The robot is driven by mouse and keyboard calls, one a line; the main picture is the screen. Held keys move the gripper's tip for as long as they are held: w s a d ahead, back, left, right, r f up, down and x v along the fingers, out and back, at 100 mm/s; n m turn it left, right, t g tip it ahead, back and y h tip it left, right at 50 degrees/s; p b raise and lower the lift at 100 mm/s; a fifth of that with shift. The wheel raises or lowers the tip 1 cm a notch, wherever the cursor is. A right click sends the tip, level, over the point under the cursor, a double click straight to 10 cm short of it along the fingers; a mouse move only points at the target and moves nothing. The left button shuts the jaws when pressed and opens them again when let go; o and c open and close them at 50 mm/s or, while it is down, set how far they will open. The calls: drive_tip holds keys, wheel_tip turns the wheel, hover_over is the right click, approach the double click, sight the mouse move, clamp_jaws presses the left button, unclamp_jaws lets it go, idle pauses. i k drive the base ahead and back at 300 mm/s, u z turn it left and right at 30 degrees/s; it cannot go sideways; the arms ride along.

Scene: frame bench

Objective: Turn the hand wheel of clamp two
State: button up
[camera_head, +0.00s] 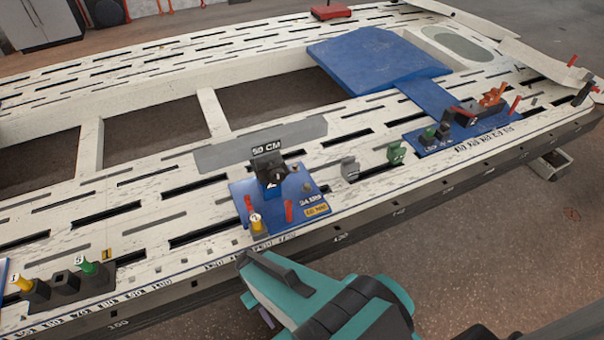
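I cannot tell for sure which fixture is clamp two, and no hand wheel shows clearly. The nearest fixture is a blue plate (240,191) on the bench's front rail. It carries a black clamp block (270,170) with a small unclear mark, a yellow-topped post (256,223) and red pins. A second blue plate (412,143) with a black and orange clamp (478,108) is farther right. My gripper (262,266), dark-tipped on a teal arm, is in front of the bench edge, below the nearest plate and apart from it. Its finger gap is not visible.
The white slotted bench (150,215) fills most of the view. Small green-topped (90,267) and yellow-topped (23,283) posts stand front left. A green block (396,152) and a grey block (350,168) sit between the plates. A large blue panel (375,58) lies behind. Floor at lower right is clear.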

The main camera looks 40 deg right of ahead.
sight(277, 176)
drive_tip(key=z, duration=0.75)
drive_tip(key=k, duration=0.95)
drive_tip(key=i, duration=0.8)
